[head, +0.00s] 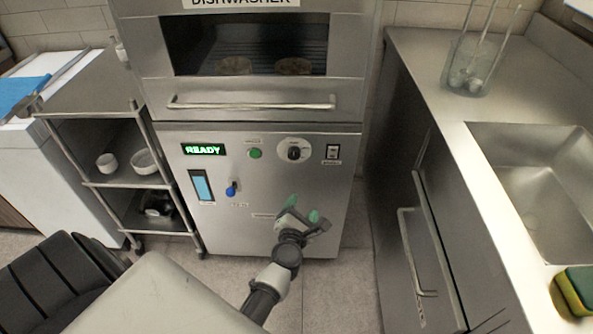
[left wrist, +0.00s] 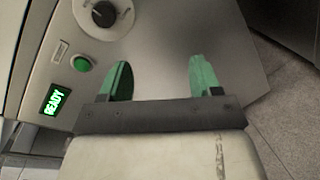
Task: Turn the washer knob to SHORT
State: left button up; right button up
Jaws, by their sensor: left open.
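The dishwasher (head: 340,190) is a steel machine in the middle of the head view. Its black washer knob (head: 294,153) sits on a round white dial at the upper right of the lower panel. The dial lettering is too small to read. The knob also shows at the top left of the left wrist view (left wrist: 104,14). My left gripper (head: 302,209) is open and empty, below the knob in the head view and apart from it. Its green fingers show in the left wrist view (left wrist: 162,75), with bare panel beyond them. My right gripper is out of view.
The panel carries a green READY display (head: 203,149), a green button (head: 255,153), a rocker switch (head: 332,152) and a blue lever (head: 232,188). A door handle (head: 250,105) runs above. A sink counter (head: 455,110) stands right, a shelf cart (head: 125,184) left.

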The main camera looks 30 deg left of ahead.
aim_at(294, 156)
pick_arm(q)
jog(key=a+r+n+y, duration=0.3)
jog(key=a+r+n, duration=0.1)
jog(key=r+n, duration=0.25)
jog(key=shift+n, duration=0.35)
jog(key=x, duration=0.3)
jog(key=b+x, duration=0.1)
jog(key=x, duration=0.5)
jog(key=shift+w+d+f, duration=0.1)
jog(key=shift+w+f, duration=0.2)
jog(key=shift+f, duration=0.1)
jog(key=shift+w+a, duration=0.3)
jog(key=shift+w, duration=0.2)
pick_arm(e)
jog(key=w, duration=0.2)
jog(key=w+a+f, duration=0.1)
pick_arm(q)
jog(key=c, duration=0.9)
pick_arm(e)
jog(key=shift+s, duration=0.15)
